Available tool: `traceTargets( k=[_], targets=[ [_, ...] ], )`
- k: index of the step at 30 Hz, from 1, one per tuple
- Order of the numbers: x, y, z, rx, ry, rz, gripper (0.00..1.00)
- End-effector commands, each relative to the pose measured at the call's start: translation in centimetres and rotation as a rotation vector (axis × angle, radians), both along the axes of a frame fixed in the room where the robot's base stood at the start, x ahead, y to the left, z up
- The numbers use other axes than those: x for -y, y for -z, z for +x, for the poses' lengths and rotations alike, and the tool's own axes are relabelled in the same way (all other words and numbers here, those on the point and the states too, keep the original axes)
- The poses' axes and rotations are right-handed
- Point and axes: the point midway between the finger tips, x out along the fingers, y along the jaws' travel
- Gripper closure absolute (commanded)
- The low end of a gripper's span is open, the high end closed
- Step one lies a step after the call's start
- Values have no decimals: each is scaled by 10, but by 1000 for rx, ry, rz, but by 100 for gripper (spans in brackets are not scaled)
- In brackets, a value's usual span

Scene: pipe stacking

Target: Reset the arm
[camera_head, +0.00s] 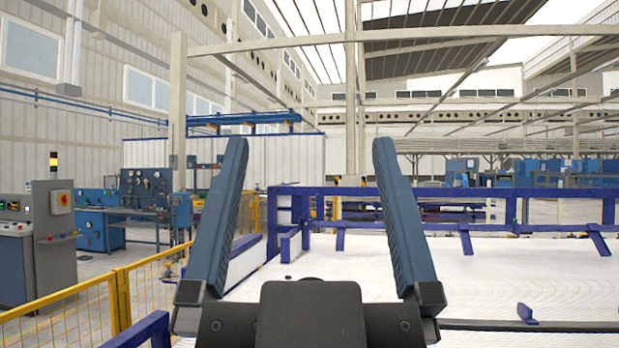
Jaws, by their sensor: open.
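My gripper (308,160) is in the near middle of the head camera view, pointing up and away. Its two blue-grey fingers stand wide apart on a dark palm. Nothing is between the fingers, and only the hall behind shows through the gap. The rest of my arm is hidden below the picture's edge. I see no pipe held.
A broad white ribbed surface (520,280) with blue frame rails (400,194) lies ahead and to the right. A yellow fence (80,303) runs along the left. A grey control cabinet (52,235) and blue machines (145,190) stand beyond it.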

Motion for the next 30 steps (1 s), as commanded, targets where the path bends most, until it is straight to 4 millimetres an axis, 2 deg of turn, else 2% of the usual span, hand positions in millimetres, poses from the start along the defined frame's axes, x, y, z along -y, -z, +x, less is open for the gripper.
traceTargets(
  k=[8,17,30],
  targets=[
    [0,-1,0,0,-1,-1,0],
    [-1,-43,0,-1,-1,-1,0],
    [-1,-43,0,-1,-1,-1,0]
  ],
)
